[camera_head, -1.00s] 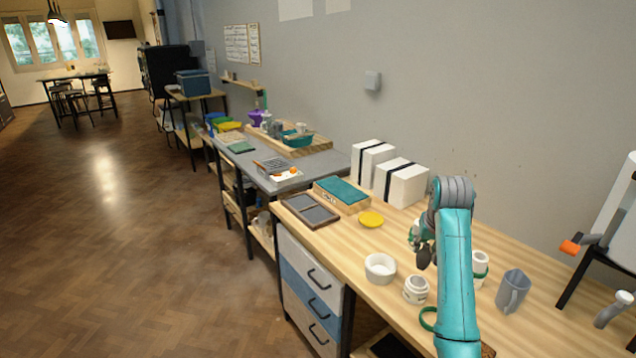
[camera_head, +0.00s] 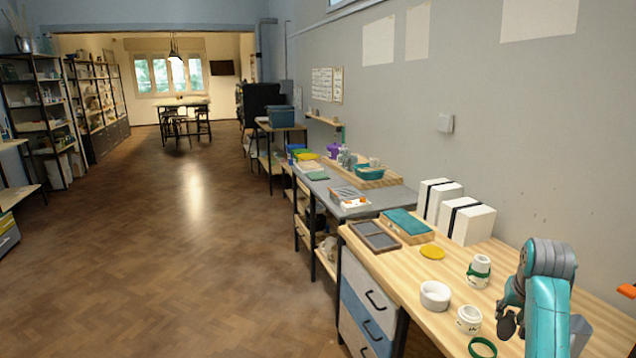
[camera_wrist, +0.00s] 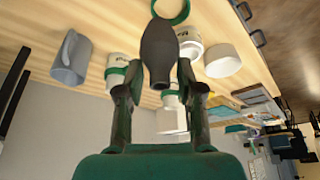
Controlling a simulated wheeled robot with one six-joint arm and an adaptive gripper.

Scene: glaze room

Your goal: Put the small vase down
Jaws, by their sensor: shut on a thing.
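The small vase, a dark rounded one with a narrow neck, is held between the fingers of my gripper (camera_wrist: 160,95) in the wrist view; I see the vase (camera_wrist: 158,48) there clearly. In the head view my gripper (camera_head: 514,298) is partly hidden by my teal arm, and the dark vase (camera_head: 507,325) shows just below it. The vase appears to be above the wooden worktop (camera_head: 420,334), with the gap unclear. Nothing shows it touching the surface.
Near the vase are a white jar (camera_head: 468,320), a white bowl (camera_head: 435,295), a green ring (camera_head: 482,347) and a green-banded white cup (camera_head: 479,271). Bare wood lies around the yellow disc (camera_head: 432,252).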

